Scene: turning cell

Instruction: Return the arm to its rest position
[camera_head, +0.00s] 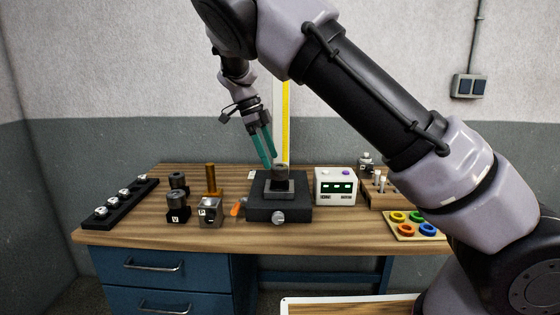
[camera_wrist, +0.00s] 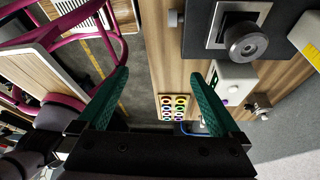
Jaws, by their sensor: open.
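My arm crosses the head view from the lower right to the upper middle. My gripper (camera_head: 268,155) has two green fingers that point down above the back of the bench, close to the black block fixture (camera_head: 280,208) with a dark round part on top. In the wrist view my gripper (camera_wrist: 158,95) shows its fingers spread wide apart with nothing between them. The fixture with its round part (camera_wrist: 245,42) lies beyond the right finger in that view. From the head view I cannot tell whether the fingertips clear the round part.
A grey wall (camera_head: 130,60) stands behind. A pink-framed thing (camera_wrist: 50,45) shows in the wrist view.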

